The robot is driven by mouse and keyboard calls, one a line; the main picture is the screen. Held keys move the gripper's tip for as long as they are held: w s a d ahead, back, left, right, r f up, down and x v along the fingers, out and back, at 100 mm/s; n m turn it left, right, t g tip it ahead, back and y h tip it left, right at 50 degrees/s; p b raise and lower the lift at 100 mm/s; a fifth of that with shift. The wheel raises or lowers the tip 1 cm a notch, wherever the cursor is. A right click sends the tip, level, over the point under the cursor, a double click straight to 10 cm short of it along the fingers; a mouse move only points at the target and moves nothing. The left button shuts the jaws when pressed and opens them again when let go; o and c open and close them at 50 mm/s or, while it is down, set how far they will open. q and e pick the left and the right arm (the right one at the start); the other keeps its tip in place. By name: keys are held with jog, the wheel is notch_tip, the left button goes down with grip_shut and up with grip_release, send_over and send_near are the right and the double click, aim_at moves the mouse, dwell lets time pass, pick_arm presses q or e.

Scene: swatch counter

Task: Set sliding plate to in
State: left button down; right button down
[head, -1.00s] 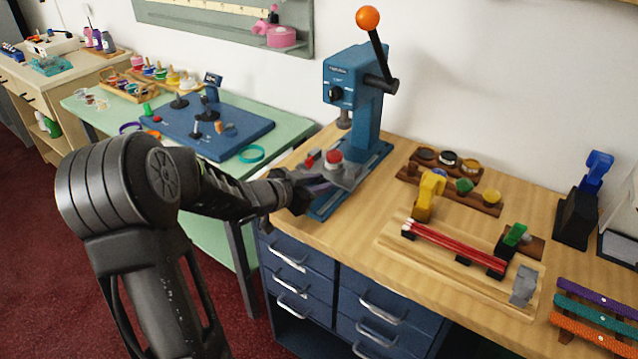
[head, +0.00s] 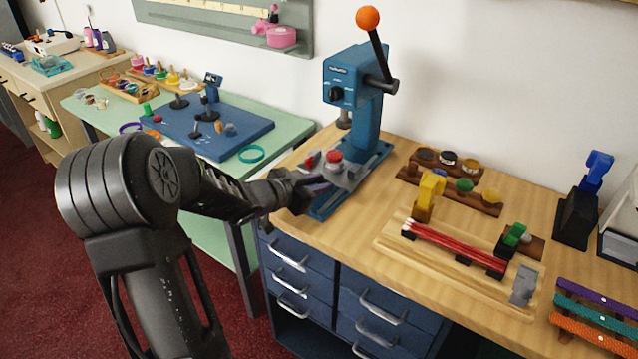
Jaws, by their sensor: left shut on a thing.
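The blue press (head: 366,105) stands upright at the back left of the wooden counter, its lever with the orange ball (head: 368,18) raised. The grey sliding plate (head: 352,176) sits low at the front of the press base (head: 379,155), with a red round piece (head: 333,156) on it. My left gripper (head: 316,182) reaches in from the left and is shut at the plate's front left edge. The exact part it grips is small and partly hidden by the fingers. My right gripper is not in view.
On the counter (head: 300,232), a wooden jig with red rods (head: 455,246) and a yellow clamp (head: 428,195) stands to the right. A rack of small pots (head: 465,184) is behind it. The green table (head: 75,103) is at left.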

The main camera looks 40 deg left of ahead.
aim_at(336, 172)
pick_arm(q)
jog(key=w, duration=0.4)
jog(key=shift+w+p, duration=0.15)
jog(key=shift+p, duration=0.2)
jog(key=shift+a+r, duration=0.1)
jog(key=c, duration=1.3)
grip_release()
jog(key=shift+w, duration=0.1)
jog(key=shift+o, duration=0.3)
jog(key=v, duration=0.8)
